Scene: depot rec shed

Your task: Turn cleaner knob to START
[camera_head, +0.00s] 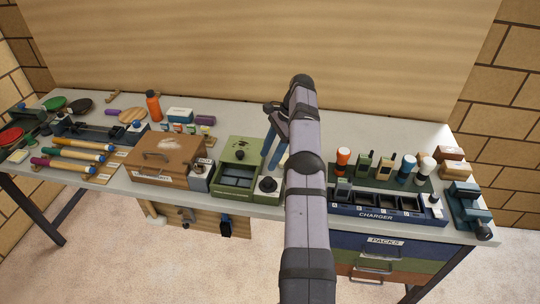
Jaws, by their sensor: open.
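A green box (222,181) with an open tray-like front stands at the middle of the bench. A small grey block with a round black knob (267,184) is at its right front corner; I take this to be the cleaner knob, but no START mark is readable. A second dark knob or cap (240,154) sits on the box's upper part. My gripper (270,162) points down just behind the black knob in the picture, its blue-grey fingers apart and empty. I cannot tell its height above the knob. My arm hides the bench just right of it.
A brown case (165,155) and a small grey box (200,175) stand left of the green box. A blue charger (375,215) with radios and torches behind it is right of my arm. Paddles, handled tools and an orange bottle (153,105) fill the left side.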

